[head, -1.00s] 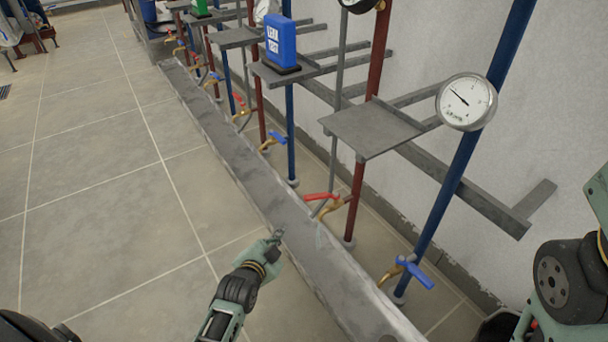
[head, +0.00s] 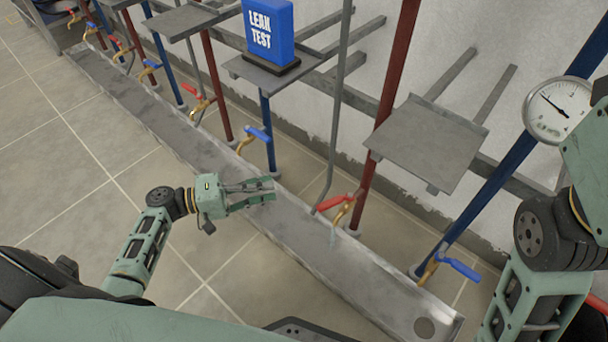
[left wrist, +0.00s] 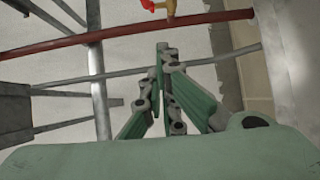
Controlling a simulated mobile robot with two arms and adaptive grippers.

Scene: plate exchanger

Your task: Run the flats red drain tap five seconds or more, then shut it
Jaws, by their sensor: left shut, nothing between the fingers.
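The nearest red-handled tap (head: 334,202) sits low on a red pipe above a long grey trough. Its lever points left, and a faint pale streak, apparently water, hangs below its brass spout (head: 343,214). I cannot read a label tying it to the flats. My left gripper (head: 273,190) is shut and empty over the trough, left of this tap and apart from it. In the left wrist view a red-handled brass tap (left wrist: 169,12) shows at the top edge, beyond the fingers (left wrist: 165,62). My right gripper is out of view.
Blue-handled taps stand to the right (head: 458,268) and left (head: 259,135) of the red one. The trough (head: 290,222) runs beneath them. A blue "LEAK TEST" sign (head: 269,35), a grey shelf (head: 425,145) and a gauge (head: 557,110) are above. Floor at left is clear.

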